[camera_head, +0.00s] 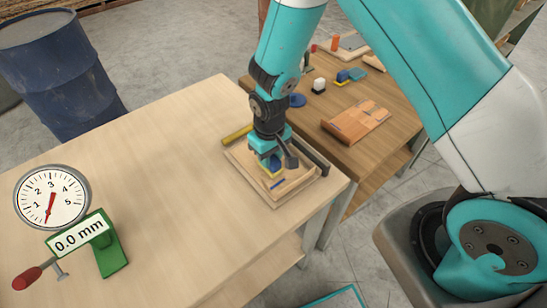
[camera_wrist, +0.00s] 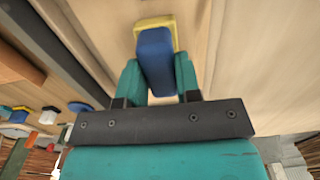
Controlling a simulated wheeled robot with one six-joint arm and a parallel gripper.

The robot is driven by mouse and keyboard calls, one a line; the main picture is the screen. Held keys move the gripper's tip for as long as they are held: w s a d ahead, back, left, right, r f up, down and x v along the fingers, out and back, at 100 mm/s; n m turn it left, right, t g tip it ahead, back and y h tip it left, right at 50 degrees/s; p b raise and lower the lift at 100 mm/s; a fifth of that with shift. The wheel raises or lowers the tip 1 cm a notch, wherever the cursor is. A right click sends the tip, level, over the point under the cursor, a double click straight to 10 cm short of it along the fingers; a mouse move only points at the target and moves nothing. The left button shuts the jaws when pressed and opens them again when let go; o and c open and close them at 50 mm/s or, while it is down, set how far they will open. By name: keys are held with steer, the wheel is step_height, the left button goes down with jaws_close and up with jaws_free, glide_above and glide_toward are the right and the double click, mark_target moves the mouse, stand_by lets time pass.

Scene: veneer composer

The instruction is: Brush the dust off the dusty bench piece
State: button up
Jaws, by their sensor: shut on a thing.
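My gripper (camera_head: 268,156) is low over a light wooden tray-like piece (camera_head: 273,202) at the right end of the near bench (camera_head: 150,170). It is shut on a blue and yellow brush (camera_wrist: 155,58). In the wrist view the teal fingers press on both sides of the blue handle, and the yellow part lies beyond it over pale wood. In the head view my gripper hides most of the brush and part of the wooden piece. I cannot tell whether the brush touches the wood. No dust can be made out.
A dial gauge (camera_head: 52,197) on a green stand with a 0.0 mm display stands at the bench's left. A yellow bar (camera_head: 237,137) and a dark bar (camera_head: 308,155) flank the wooden piece. A second table (camera_head: 345,90) behind holds an orange-brown board (camera_head: 357,121) and small blocks. The bench's middle is clear.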

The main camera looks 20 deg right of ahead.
steer(key=shift+w+a+f, duration=0.1)
steer(key=shift+w+a, duration=0.15)
steer(key=shift+w, duration=0.5)
steer(key=shift+w+a, duration=0.25)
steer(key=shift+w, duration=0.5)
steer(key=shift+w+a+b, duration=0.25)
steer(key=shift+w+a, duration=0.05)
steer(key=shift+w, duration=0.65)
steer(key=shift+w+a+b, duration=0.2)
steer(key=shift+w+a, duration=0.1)
steer(key=shift+w, duration=0.65)
steer(key=shift+w+a+b, duration=0.2)
steer(key=shift+w+b, duration=0.05)
steer(key=shift+w, duration=0.35)
steer(key=shift+w+a+b, duration=0.2)
steer(key=shift+w, duration=0.35)
step_height(320, 180, up, 7)
steer(key=p, duration=0.4)
steer(key=shift+p, duration=0.35)
